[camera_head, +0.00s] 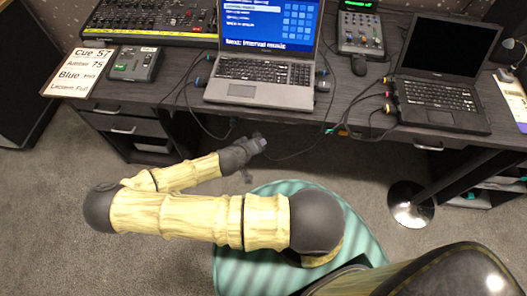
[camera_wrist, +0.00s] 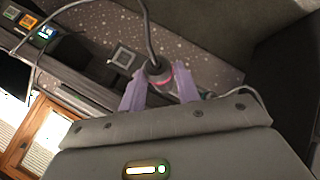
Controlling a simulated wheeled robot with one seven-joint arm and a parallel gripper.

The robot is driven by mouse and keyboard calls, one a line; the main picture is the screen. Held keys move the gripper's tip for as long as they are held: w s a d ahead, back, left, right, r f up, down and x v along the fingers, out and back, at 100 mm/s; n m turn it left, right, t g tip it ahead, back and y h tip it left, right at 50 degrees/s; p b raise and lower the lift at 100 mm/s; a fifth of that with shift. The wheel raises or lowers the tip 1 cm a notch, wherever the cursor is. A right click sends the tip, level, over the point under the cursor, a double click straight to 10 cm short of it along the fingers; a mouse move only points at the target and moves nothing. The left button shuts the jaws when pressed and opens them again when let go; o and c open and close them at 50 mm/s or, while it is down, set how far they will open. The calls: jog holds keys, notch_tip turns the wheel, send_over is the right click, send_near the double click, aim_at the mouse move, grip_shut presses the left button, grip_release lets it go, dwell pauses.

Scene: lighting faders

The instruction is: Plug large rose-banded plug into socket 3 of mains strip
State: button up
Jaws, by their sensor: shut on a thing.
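My gripper (camera_wrist: 160,92) is shut on a dark plug with a rose band (camera_wrist: 167,76), held between its two pale purple fingertips in the wrist view. A grey cable (camera_wrist: 146,25) runs up from the plug. In the head view my gripper (camera_head: 264,143) is small, low in front of the desk, and the plug cannot be made out there. A mains strip with its socket 3 cannot be identified for certain in either view.
A dark desk (camera_head: 185,98) carries an open laptop (camera_head: 262,72) with a lit screen, a second laptop (camera_head: 437,92) and a fader console (camera_head: 155,18). Cables hang over its front edge. A round chrome stool base (camera_head: 411,204) stands at the right. Grey carpet (camera_head: 55,215) at the left is clear.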

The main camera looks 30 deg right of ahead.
jog(key=w+d+f+n+g+h+b, duration=0.1)
jog(key=d+f+g+h+b, duration=0.3)
jog(key=h+b, duration=0.6)
jog(key=w+b, duration=0.1)
jog(key=b, duration=1)
jog(key=shift+f+g+b, duration=0.3)
jog(key=shift+f+g, duration=0.05)
jog(key=shift+g, duration=0.05)
jog(key=w+d+b, duration=0.1)
jog(key=w, duration=0.1)
jog(key=w+d, duration=0.2)
jog(key=shift+w+b, duration=0.25)
jog(key=shift+b, duration=0.15)
